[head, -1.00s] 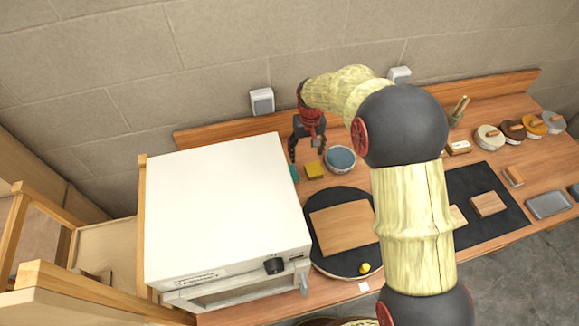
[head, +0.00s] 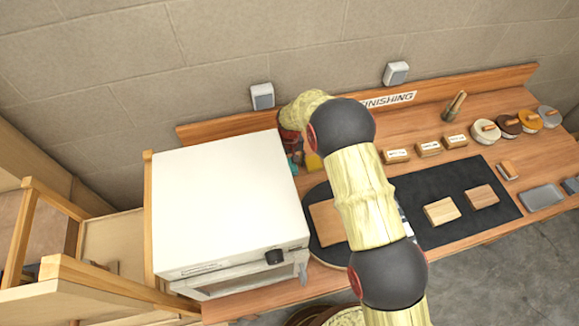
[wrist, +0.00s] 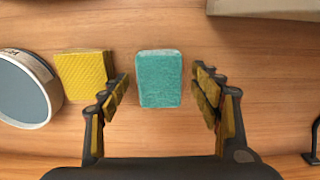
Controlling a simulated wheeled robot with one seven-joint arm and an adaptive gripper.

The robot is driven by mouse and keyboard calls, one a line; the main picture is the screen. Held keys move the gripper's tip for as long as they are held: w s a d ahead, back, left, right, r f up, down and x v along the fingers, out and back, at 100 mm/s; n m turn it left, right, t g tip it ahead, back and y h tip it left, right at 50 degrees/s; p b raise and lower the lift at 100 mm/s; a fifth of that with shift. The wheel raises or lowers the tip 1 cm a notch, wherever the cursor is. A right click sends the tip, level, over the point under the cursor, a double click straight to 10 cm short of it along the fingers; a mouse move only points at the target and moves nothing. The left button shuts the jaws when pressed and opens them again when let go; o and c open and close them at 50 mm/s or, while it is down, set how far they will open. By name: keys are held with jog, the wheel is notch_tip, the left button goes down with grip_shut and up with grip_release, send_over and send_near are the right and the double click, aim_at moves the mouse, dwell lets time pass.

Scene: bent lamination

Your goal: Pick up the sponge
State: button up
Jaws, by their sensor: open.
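A teal, soft-looking rectangular block, the likely sponge (wrist: 159,79), lies on the wooden worktop in the wrist view. My gripper (wrist: 160,82) is open, with one finger on each side of the block and visible gaps to both. A yellow textured square pad (wrist: 84,75) lies just left of the left finger. In the head view the yellow pad (head: 313,162) shows beside the white oven, and my arm hides most of the gripper and the teal block.
A round bowl with a grey-blue inside (wrist: 25,88) stands left of the yellow pad. The white oven (head: 225,200) stands close to the gripper's left in the head view. A black mat (head: 440,190) with wooden blocks lies to the right. Bare worktop surrounds the teal block.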

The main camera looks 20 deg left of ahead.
jog(key=shift+f, duration=0.2)
jog(key=shift+c, duration=1)
jog(key=c, duration=0.7)
jog(key=shift+c, duration=0.7)
